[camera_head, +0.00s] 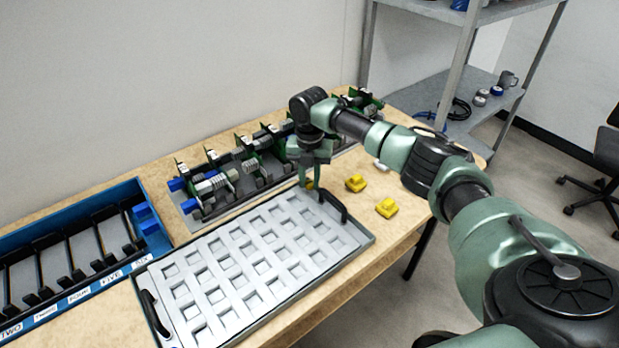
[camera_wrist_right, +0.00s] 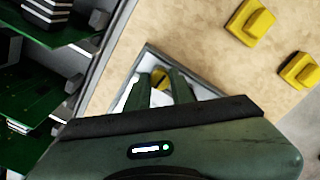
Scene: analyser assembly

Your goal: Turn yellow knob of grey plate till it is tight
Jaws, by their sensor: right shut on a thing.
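My right gripper (camera_head: 311,183) points down at the far corner of the tray with square pockets. It is shut on a small yellow knob (camera_head: 309,184), mostly hidden by the fingers. In the right wrist view the knob (camera_wrist_right: 160,73) shows as a yellow bit between the two green fingers (camera_wrist_right: 162,82), above the tray's corner. Whether the knob sits in the grey plate, and how tight it is, cannot be seen. The long grey plate (camera_head: 222,208) under the green boards lies behind the tray. My left gripper is not in view.
The grey pocketed tray (camera_head: 365,236) has black handles at its ends. Two loose yellow pieces (camera_head: 356,183) and (camera_head: 386,207) lie on the wooden table right of the gripper. A blue labelled rack (camera_head: 75,300) stands at the left. A metal shelf (camera_head: 462,70) stands behind.

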